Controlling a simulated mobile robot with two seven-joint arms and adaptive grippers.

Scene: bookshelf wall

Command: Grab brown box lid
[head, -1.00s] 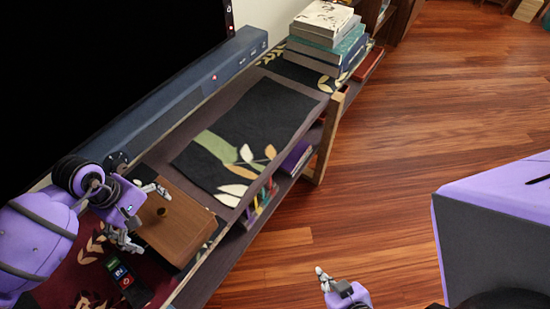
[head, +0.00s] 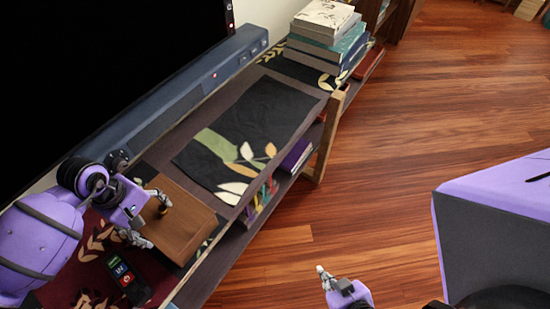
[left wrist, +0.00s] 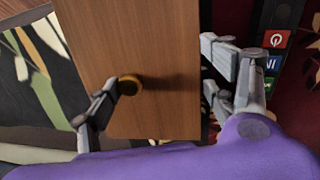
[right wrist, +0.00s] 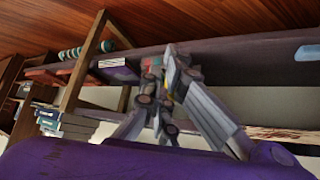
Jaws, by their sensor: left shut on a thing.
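The brown box lid (head: 190,219) is a flat wooden panel with a small round knob, on the low shelf at the left in the head view. It also shows in the left wrist view (left wrist: 160,45), with the knob (left wrist: 130,84) near its edge. The box under the lid is mostly hidden. My right gripper (head: 325,281) is over the floor, far from the lid, with its fingers together and empty in the right wrist view (right wrist: 165,90).
A remote (head: 125,276) lies on the red cloth close to my left gripper. A soundbar (head: 190,92) and a dark screen (head: 100,70) stand behind the shelf. A black leaf-patterned mat (head: 262,120) lies bare beyond the lid. Stacked books (head: 325,40) stand farther back.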

